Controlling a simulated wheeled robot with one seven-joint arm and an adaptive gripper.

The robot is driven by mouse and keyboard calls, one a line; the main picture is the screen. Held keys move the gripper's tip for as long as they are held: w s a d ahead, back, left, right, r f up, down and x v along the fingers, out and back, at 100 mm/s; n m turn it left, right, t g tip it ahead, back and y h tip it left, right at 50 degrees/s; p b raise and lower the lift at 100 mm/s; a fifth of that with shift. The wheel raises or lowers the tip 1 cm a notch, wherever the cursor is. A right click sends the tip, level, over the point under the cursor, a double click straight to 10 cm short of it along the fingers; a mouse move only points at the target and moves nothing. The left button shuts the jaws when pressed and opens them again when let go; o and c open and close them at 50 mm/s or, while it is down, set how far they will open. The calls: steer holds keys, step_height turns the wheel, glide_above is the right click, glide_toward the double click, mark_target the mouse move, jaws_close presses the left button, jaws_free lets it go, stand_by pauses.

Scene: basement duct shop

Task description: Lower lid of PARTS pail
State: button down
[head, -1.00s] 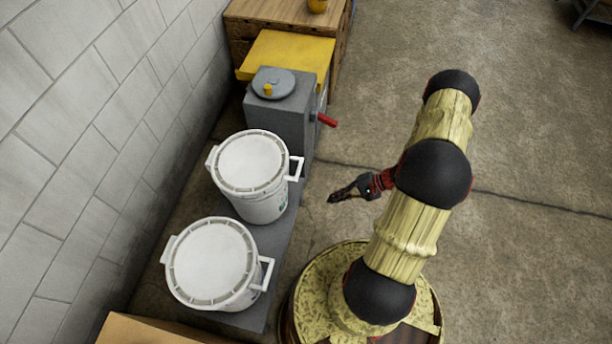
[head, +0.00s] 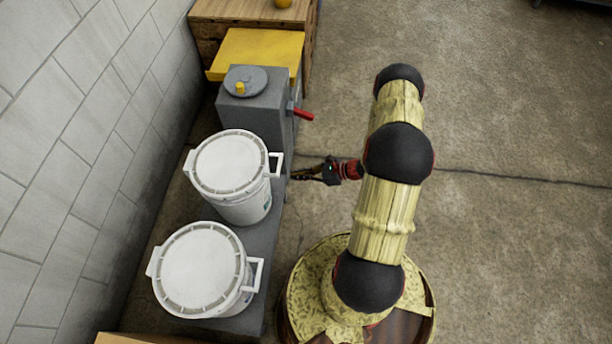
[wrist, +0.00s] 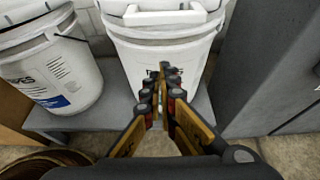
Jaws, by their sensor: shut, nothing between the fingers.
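Two white pails with white lids stand side by side on a low grey bench. The far pail (head: 243,208) has its lid (head: 228,162) on top, with a white handle (head: 276,164) sticking out on the right. I cannot read PARTS on either. My gripper (wrist: 164,70) is shut and empty, in front of the far pail and below its handle; I cannot tell whether it touches.
A grey cabinet (head: 258,118) with a round grey top and a red lever (head: 303,114) stands just beyond the far pail. A yellow-topped unit (head: 258,52) and wooden crate stand behind it. A block wall (head: 85,130) runs along the left.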

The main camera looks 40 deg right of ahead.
steer(key=shift+w+a+r+b, duration=0.9)
steer(key=shift+w+a+r, duration=0.3)
steer(key=shift+w+a, duration=0.3)
steer(key=w+a+r+g+h+p, duration=0.1)
steer(key=r+p, duration=0.6)
steer(key=r, duration=0.2)
steer(key=w+a+r+g+h+p, duration=0.1)
steer(key=w+a+r+p, duration=0.1)
steer(key=r+p, duration=0.6)
steer(key=shift+r+g+h, duration=0.4)
steer(key=shift+r, duration=0.35)
steer(key=shift+w+a+f, duration=0.1)
steer(key=shift+f, duration=0.05)
